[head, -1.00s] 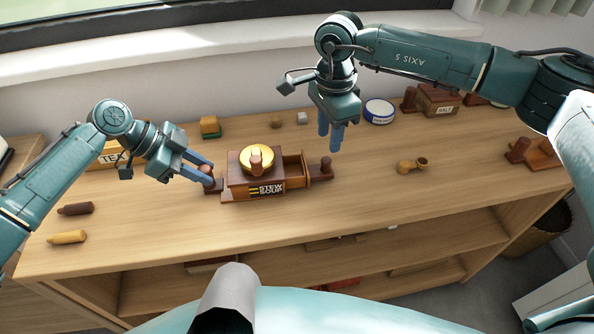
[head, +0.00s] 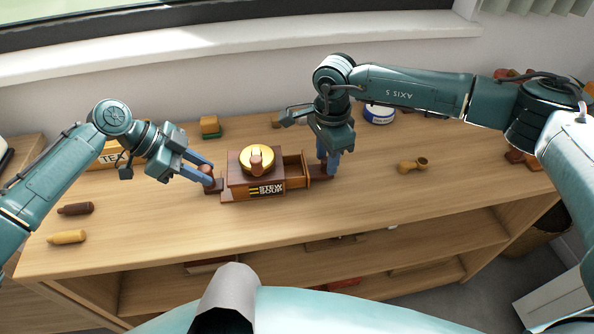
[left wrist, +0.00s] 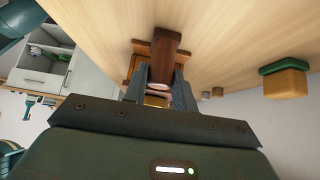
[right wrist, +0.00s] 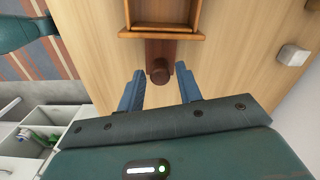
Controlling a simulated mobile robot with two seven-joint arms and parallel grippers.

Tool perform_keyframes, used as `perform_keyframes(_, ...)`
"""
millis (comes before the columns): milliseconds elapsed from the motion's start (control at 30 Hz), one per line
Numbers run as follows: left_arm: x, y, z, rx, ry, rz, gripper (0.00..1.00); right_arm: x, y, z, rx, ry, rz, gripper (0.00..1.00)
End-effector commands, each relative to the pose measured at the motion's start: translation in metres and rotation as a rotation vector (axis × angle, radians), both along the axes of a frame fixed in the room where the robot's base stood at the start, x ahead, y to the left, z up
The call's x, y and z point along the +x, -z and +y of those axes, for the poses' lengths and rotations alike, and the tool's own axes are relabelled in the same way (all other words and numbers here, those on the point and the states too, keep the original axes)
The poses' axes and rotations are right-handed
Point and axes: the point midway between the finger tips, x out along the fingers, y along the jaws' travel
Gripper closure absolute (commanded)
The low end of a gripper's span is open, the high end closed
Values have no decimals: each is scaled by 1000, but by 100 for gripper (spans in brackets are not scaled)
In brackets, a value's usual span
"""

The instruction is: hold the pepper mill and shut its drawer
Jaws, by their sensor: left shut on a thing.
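The pepper mill (head: 238,184) is a dark wooden box with a brass dome and a label on its front, standing on the shelf top. Its drawer (head: 293,172) sticks out to the right, open, with a round knob on a flat tab. The drawer and its knob (right wrist: 158,72) also show in the right wrist view. My left gripper (head: 208,176) is shut on the brown handle (left wrist: 166,48) at the mill's left end. My right gripper (head: 328,168) is open, its fingers (right wrist: 160,88) lowered either side of the drawer knob, with gaps visible.
A yellow and green block (head: 210,127) and a blue-rimmed white tin (head: 379,114) stand behind. A small brown pot-like piece (head: 412,165) lies to the right. Two bottle-shaped pieces (head: 68,237) lie at the left. The front of the shelf top is clear.

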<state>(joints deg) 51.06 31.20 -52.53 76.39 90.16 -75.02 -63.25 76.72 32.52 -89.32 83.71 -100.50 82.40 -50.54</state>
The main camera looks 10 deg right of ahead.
Motion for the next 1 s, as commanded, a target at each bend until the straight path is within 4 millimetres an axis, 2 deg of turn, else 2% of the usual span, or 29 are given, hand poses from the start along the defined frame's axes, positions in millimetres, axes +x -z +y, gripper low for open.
perform_keyframes(67, 0, 1, 0, 1, 0, 0, 100, 0, 0, 0, 0, 0, 0, 72)
perform_keyframes(400, 0, 1, 0, 1, 0, 0, 100, 0, 0, 0, 1, 0, 0, 99)
perform_keyframes(633, 0, 1, 0, 1, 0, 0, 100, 0, -1, 4, 1, -1, 0, 99)
perform_keyframes(1000, 0, 1, 0, 1, 0, 0, 100, 1, -1, 24, 3, -3, 0, 100)
